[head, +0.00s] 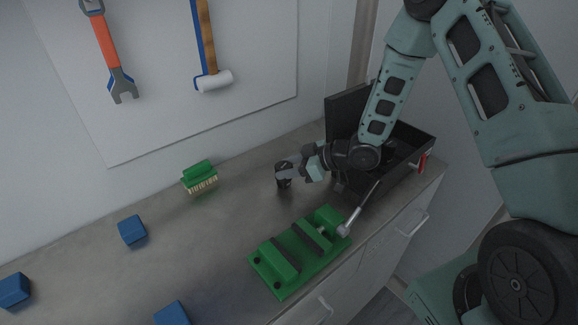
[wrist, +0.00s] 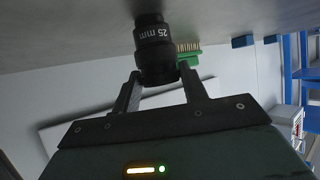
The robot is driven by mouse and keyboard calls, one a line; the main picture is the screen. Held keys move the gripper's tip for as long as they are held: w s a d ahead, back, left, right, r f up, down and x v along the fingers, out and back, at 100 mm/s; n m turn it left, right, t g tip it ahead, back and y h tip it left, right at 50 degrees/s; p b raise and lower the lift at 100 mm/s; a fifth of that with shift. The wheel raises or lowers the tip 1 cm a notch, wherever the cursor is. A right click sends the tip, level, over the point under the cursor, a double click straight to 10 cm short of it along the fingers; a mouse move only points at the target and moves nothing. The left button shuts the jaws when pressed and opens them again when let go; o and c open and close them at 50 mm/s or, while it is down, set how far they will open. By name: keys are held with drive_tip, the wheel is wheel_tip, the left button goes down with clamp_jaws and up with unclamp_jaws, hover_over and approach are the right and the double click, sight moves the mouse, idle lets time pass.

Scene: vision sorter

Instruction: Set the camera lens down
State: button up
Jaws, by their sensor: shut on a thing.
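The camera lens (wrist: 155,50) is a black cylinder with white "25 mm" lettering. In the wrist view it sits between the two fingers of my gripper (wrist: 160,92), which is shut on it. One end of the lens is at or very near the grey worktop (wrist: 70,28); I cannot tell for sure whether it touches. In the head view the lens (head: 283,183) is a small dark shape at the tip of my gripper (head: 290,170), low over the worktop, left of the black toolbox.
An open black toolbox (head: 412,142) stands to the right. A green vise (head: 300,250) lies in front, with a metal handle. A green brush (head: 200,177) is at the back left. Blue blocks (head: 132,230) lie at left. The worktop between brush and vise is clear.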

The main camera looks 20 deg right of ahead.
drive_tip(key=o, duration=0.7)
drive_tip(key=shift+f, duration=0.2)
drive_tip(key=o, duration=0.4)
drive_tip(key=shift+r, duration=0.1)
drive_tip(key=shift+r, duration=0.15)
drive_tip(key=b+v, duration=0.2)
drive_tip(key=v, duration=1)
